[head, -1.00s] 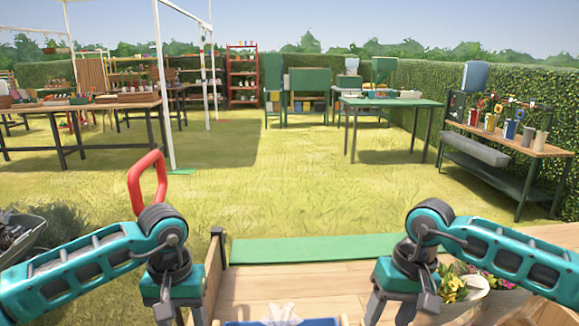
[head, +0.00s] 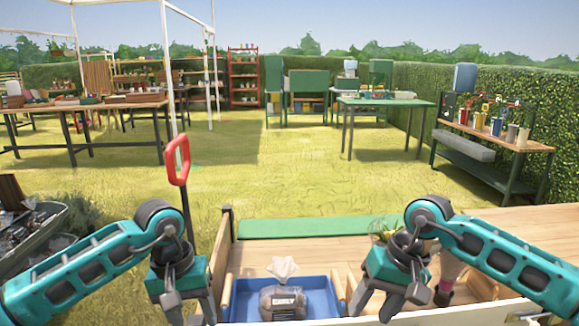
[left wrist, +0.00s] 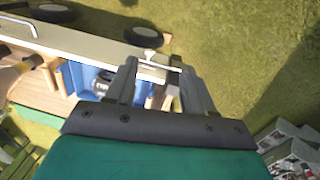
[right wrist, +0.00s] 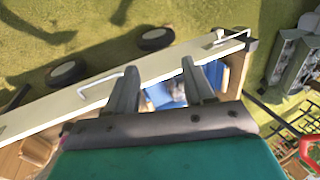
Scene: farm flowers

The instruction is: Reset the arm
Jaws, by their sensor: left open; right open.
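My left gripper (head: 190,306) hangs over the left side of the wooden cart bed, pointing down. It is open and empty; in the left wrist view its two fingers (left wrist: 158,85) stand apart above the cart's edge. My right gripper (head: 383,302) hangs over the right part of the bed. It is open and empty; in the right wrist view its fingers (right wrist: 160,88) are apart above the cart's side board. Both arms are bent inward at similar heights in the head view. A blue tray (head: 244,291) with a labelled grey bag (head: 287,301) lies between the grippers.
The cart's pale side board (right wrist: 95,105) runs below the right gripper. A red-handled tool (head: 178,160) stands beyond the left arm. Potted flowers are partly hidden behind the right arm. Grass ahead is open, with a green table (head: 388,102) farther off.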

